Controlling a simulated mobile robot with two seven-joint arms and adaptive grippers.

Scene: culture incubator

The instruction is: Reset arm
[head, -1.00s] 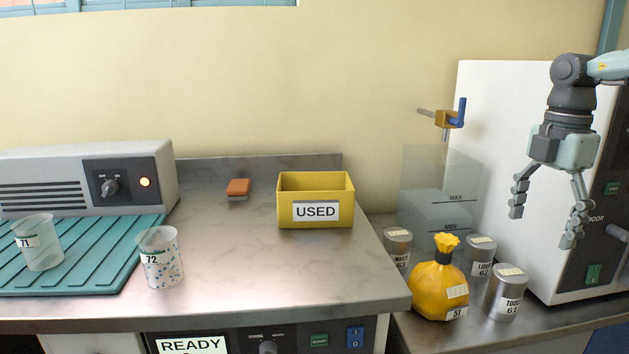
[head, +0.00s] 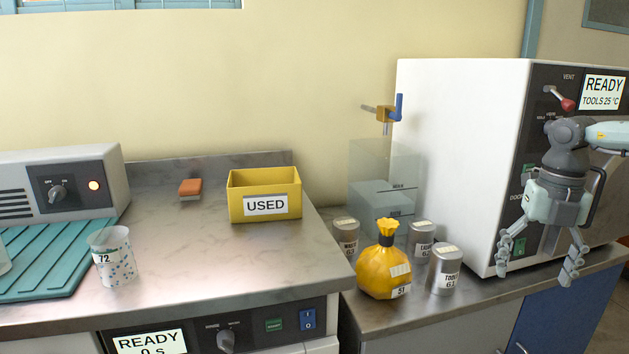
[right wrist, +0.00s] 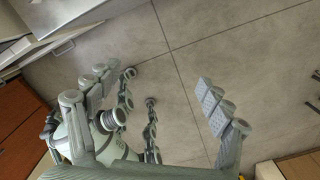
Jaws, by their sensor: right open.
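My right gripper (head: 537,264) hangs fingers down at the right of the head view, in front of the white machine with a black panel (head: 455,130). Its fingers are spread and nothing is between them. In the right wrist view the open fingers (right wrist: 165,105) show above a bare grey tiled floor (right wrist: 210,45).
A yellow USED bin (head: 240,208), an orange-topped block (head: 190,188) and cup 72 (head: 113,262) stand on the left counter. A yellow tied bag (head: 375,273) and several metal canisters (head: 445,272) stand on the lower right counter. The middle of the left counter is clear.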

